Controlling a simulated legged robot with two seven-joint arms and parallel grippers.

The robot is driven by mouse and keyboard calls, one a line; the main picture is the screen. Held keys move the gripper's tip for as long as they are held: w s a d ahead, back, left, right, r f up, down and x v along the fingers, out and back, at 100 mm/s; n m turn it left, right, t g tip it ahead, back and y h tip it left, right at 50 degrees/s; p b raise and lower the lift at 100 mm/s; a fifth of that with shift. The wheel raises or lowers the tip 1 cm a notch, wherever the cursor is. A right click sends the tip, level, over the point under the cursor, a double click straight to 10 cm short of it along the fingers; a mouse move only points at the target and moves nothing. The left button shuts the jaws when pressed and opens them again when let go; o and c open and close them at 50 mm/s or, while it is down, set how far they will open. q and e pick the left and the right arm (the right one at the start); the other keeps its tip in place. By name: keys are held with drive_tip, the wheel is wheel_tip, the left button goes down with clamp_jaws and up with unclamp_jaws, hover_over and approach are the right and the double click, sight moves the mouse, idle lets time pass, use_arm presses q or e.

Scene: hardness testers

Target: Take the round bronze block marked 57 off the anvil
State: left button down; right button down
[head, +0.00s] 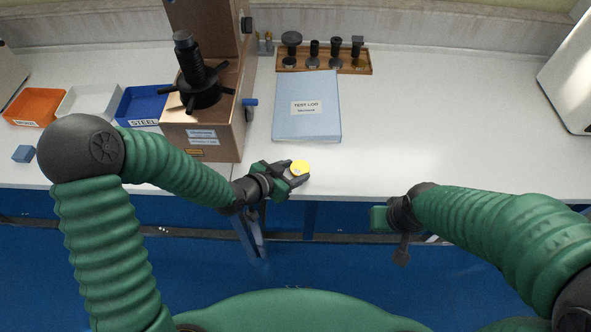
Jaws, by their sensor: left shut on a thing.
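The round block (299,167) looks yellow-bronze, with a small mark on its top too small to read. My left gripper (297,176) is shut on it, near the front edge of the bench, to the right of the hardness tester (205,135). I cannot tell whether the block touches the bench top. The tester's dark anvil (196,92), with a spoked handwheel below it, shows no block on top. My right gripper (384,219) is in front of the bench edge at the right; its fingers are hard to make out.
Orange (38,107), white (90,102) and blue (143,106) trays stand left of the tester; the blue one reads STEEL. A blue block (24,154) lies near them. A test log folder (307,118) and a wooden rack (324,68) are behind. The bench (440,130) is clear at right.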

use_arm(q)
drive_tip(key=shift+a, duration=0.25)
drive_tip(key=shift+d, duration=0.3)
drive_tip(key=shift+f, duration=0.2)
drive_tip(key=c, duration=0.6)
unclamp_jaws()
drive_tip(key=shift+a, duration=0.15)
drive_tip(key=shift+c, duration=0.2)
drive_tip(key=shift+o, duration=0.4)
drive_tip(key=shift+c, duration=1.2)
